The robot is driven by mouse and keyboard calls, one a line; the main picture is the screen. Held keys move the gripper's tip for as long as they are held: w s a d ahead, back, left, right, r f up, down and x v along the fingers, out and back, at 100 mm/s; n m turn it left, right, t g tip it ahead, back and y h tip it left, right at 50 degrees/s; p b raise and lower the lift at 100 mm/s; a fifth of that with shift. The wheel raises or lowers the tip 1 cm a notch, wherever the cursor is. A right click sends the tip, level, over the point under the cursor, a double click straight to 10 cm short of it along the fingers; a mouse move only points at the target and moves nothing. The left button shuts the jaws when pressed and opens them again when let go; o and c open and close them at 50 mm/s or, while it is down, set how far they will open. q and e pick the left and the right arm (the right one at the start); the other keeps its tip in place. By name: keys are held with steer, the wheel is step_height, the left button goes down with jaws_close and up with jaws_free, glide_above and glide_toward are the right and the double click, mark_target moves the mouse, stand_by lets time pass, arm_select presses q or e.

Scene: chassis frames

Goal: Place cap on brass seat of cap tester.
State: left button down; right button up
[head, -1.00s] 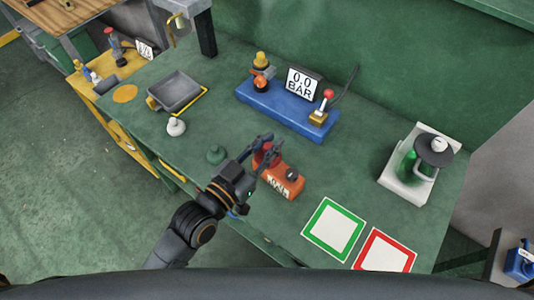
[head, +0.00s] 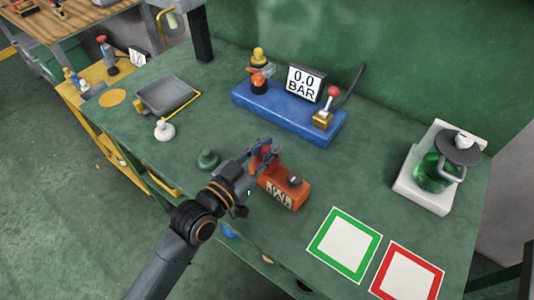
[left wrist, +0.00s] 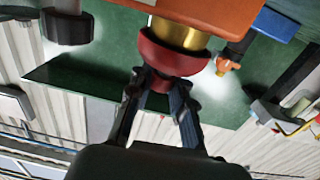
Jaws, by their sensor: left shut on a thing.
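The dark red cap (left wrist: 172,58) is held by its knob between the fingers of my left gripper (left wrist: 160,85). The brass seat (left wrist: 178,34) of the orange cap tester (left wrist: 215,12) meets the cap's open side in the left wrist view; I cannot tell whether the cap is fully down. In the head view, my left gripper (head: 266,148) is at the left end of the orange tester (head: 280,190), with the red cap (head: 259,158) partly hidden by the fingers. The tester's black knob (head: 295,179) is at its right end. My right gripper is not in view.
A green cap (head: 208,160) and a white cap (head: 164,131) stand left of the tester. Behind is a blue base (head: 285,112) with a 0.0 BAR display (head: 305,83). A green-framed square (head: 345,243) and red-framed square (head: 407,274) lie at front right. A grey tray (head: 166,94) is back left.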

arm_select(q)
steer(key=shift+r, duration=0.1)
steer(key=shift+f, duration=0.65)
steer(key=c, duration=1.3)
jaws_free()
steer(key=shift+o, duration=0.5)
steer(key=shift+r, duration=0.1)
